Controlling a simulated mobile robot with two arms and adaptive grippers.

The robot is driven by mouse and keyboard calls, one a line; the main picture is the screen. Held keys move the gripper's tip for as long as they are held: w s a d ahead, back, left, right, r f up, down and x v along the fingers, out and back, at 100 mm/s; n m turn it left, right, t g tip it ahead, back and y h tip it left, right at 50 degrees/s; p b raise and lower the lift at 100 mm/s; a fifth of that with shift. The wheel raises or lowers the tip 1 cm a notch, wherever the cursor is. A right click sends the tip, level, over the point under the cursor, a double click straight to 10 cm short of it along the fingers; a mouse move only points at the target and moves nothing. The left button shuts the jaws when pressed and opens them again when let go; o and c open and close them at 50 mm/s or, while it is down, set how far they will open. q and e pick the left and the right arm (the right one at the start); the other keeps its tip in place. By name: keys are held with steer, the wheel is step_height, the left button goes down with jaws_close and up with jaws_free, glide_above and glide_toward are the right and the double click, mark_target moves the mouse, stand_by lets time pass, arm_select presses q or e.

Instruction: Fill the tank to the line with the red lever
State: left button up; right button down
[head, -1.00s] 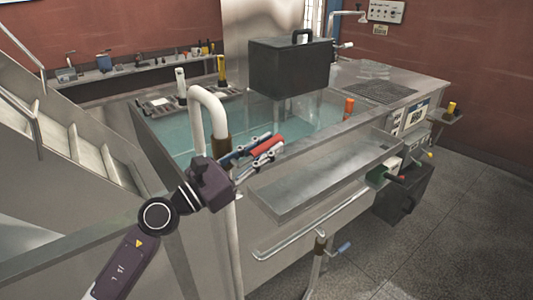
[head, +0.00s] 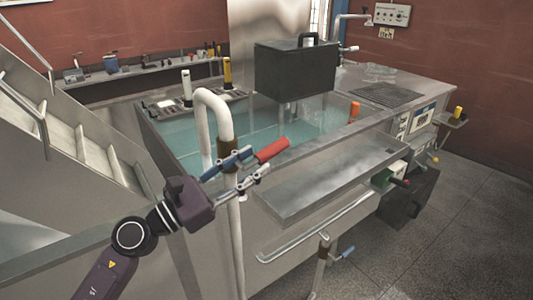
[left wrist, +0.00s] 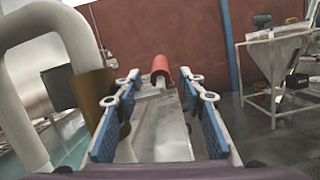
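The tank (head: 190,160) is a steel basin holding teal liquid; I cannot make out its fill line. A white curved pipe (head: 212,100) with a brown collar (head: 226,150) bends over its near edge. The red lever (head: 273,149) sticks out beside this pipe. In the left wrist view its red handle (left wrist: 161,65) lies ahead, past and between the fingertips, with a pale stem below. My left gripper (head: 258,160) is open, its blue-padded fingers apart and clear of the red handle. My right gripper is not in view.
A dark box (head: 295,70) with a handle hangs above the tank. A steel tray (head: 320,180) juts from the tank's near side, with a rail (head: 310,232) below. A lower valve has a blue handle (head: 346,252).

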arm_select(q)
steer(key=v, duration=0.6)
stand_by(2.0)
